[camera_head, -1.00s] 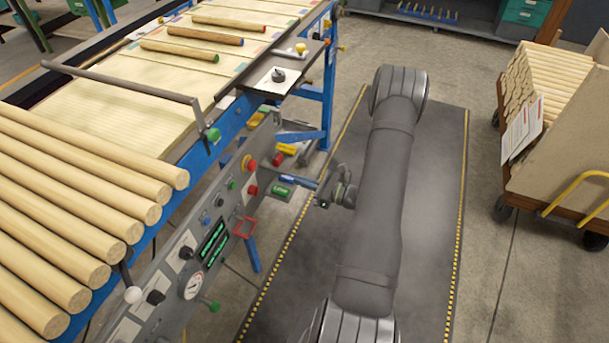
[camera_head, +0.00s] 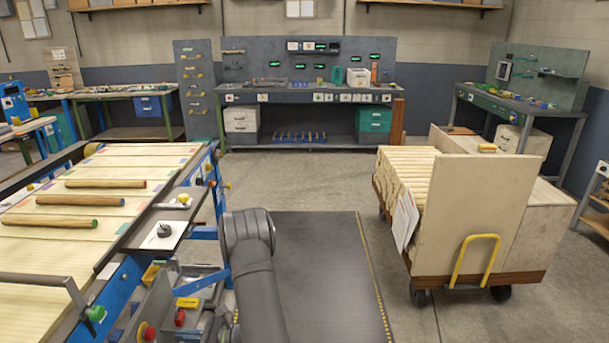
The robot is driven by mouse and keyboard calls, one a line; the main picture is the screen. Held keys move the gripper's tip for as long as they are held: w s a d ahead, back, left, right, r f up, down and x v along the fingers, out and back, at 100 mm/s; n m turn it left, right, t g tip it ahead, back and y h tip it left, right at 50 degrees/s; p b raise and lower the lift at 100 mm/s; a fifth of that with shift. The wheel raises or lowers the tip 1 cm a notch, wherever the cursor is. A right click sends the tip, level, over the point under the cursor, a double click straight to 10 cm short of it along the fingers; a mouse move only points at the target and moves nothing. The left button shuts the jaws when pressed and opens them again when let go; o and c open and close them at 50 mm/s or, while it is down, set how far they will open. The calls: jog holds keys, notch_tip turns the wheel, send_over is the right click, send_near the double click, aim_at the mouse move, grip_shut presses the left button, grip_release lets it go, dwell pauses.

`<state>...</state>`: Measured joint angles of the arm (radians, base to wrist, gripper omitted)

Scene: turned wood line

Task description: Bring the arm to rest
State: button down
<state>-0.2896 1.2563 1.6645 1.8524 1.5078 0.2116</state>
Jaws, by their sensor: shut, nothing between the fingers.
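My arm (camera_head: 262,290) shows as a thick dark grey link with a rounded joint, low and left of the middle in the head view. It stands folded over the dark floor mat, just right of the line's control panel. My gripper (camera_head: 220,322) is small and partly seen at the bottom edge, left of the arm link, beside the panel. It is shut and holds nothing. Its fingertips are hard to make out.
The line's blue frame (camera_head: 120,290) and bed with several turned wood rods (camera_head: 80,200) lie close on the left. A cart (camera_head: 470,275) with stacked wood stands right. The dark mat (camera_head: 325,265) is clear right of my arm. A workbench (camera_head: 310,95) stands at the back.

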jog(key=shift+d, duration=0.35)
jog(key=shift+a, duration=0.1)
jog(key=shift+d, duration=4.35)
jog(key=s+d+r+n+h, duration=0.4)
jog(key=d+r, duration=0.4)
jog(key=s+d+r+n+g+h, duration=0.1)
jog(key=s+d+r+n+h, duration=0.2)
jog(key=d+r, duration=0.5)
jog(key=shift+s+d+r+n+g+h, duration=0.3)
jog(key=shift+s+d+r+n+h, duration=0.1)
jog(key=shift+r+n, duration=0.4)
